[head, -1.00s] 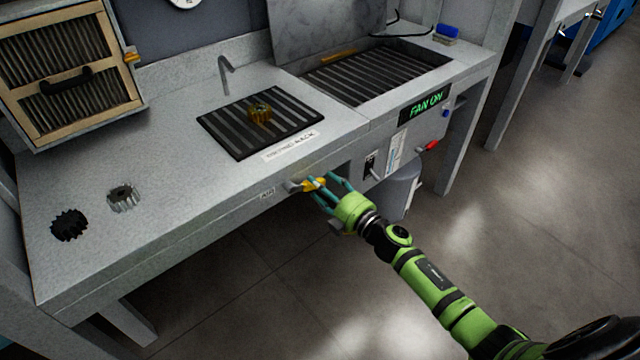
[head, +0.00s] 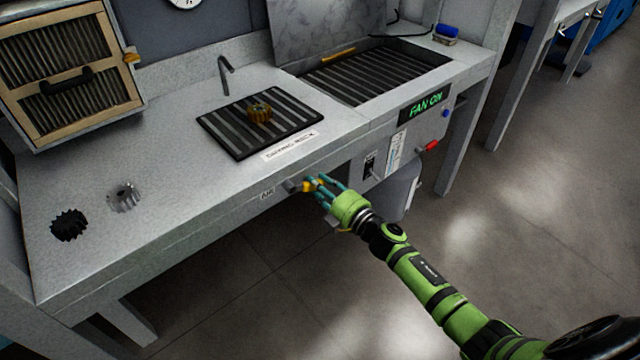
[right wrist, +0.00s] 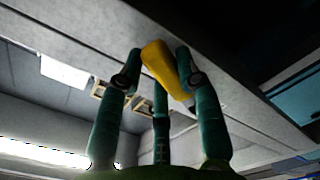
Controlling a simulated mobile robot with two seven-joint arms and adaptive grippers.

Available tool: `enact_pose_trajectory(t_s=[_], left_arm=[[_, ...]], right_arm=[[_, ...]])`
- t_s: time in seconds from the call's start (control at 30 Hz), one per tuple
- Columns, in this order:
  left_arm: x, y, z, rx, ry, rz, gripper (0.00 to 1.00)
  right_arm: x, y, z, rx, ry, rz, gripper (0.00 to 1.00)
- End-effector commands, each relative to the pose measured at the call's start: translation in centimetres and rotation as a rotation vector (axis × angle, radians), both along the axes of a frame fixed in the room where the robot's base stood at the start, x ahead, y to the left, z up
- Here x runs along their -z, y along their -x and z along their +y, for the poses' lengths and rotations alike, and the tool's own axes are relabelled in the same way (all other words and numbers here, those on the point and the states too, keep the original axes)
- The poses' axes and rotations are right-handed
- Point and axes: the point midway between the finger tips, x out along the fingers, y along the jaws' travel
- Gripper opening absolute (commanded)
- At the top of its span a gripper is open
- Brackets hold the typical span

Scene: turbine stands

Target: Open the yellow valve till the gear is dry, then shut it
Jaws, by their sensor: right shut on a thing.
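The yellow valve (head: 308,186) sits on the bench's front edge, beside the AIR label (head: 267,194). My right gripper (head: 322,190) is at the valve with its fingers shut on the yellow handle. In the right wrist view the handle (right wrist: 162,68) lies between the green fingers, tilted. A brass-coloured gear (head: 260,111) lies on the dark slatted drying rack (head: 215,139), under a thin bent grey nozzle (head: 226,75). I cannot tell from here whether the gear is wet. My left gripper is not in view.
A black gear (head: 69,224) and a grey gear (head: 124,196) lie on the bench at the left. A lit FAN ON sign (head: 426,103), a switch (head: 370,164) and a red handle (head: 431,146) are on the front panel. A grey bin stands below.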

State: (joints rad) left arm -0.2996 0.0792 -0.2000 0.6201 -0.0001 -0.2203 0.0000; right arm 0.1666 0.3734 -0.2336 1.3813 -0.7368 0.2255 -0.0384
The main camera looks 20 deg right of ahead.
Motion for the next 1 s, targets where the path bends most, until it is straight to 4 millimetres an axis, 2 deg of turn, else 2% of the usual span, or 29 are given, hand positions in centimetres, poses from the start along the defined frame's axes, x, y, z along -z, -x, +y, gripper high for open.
enact_pose_trajectory(t_s=[0.37,1.0], left_arm=[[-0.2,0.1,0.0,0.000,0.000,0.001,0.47],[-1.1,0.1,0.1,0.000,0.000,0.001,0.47]], right_arm=[[1.7,0.3,0.8,0.000,-0.253,0.092,0.00],[4.3,1.3,3.8,0.000,-0.794,0.287,0.00]])
